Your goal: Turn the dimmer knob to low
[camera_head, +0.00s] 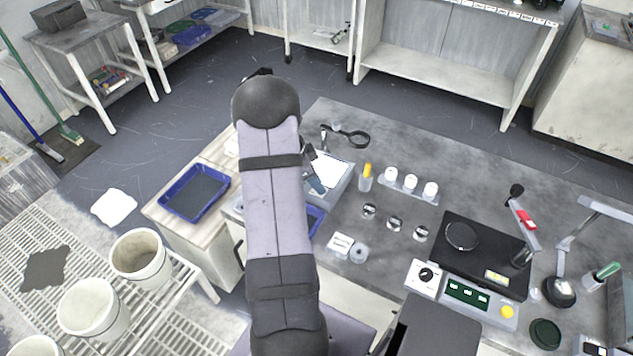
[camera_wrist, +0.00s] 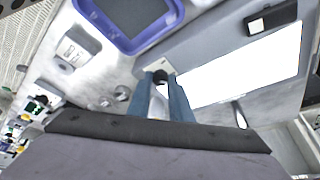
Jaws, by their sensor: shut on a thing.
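The dimmer knob (camera_wrist: 160,76) is a small dark round knob on a pale plate (camera_wrist: 150,67) at the edge of the light box. The light box has a bright white panel (camera_wrist: 240,70) in the wrist view; it also shows in the head view (camera_head: 332,170), partly behind my arm. My gripper (camera_wrist: 161,80) is at the knob, with its two blue-grey fingers shut on the knob's sides. In the head view my gripper (camera_head: 315,182) is mostly hidden by my arm. I cannot make out the knob's pointer or any low mark.
A blue tray (camera_wrist: 125,48) lies close to the knob. A black block (camera_wrist: 272,17) is at the light box's far end. In the head view a magnifier (camera_head: 352,134), a yellow-capped bottle (camera_head: 366,176) and a white-cup rack (camera_head: 408,190) stand right of the light box. A polisher (camera_head: 480,258) is farther right.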

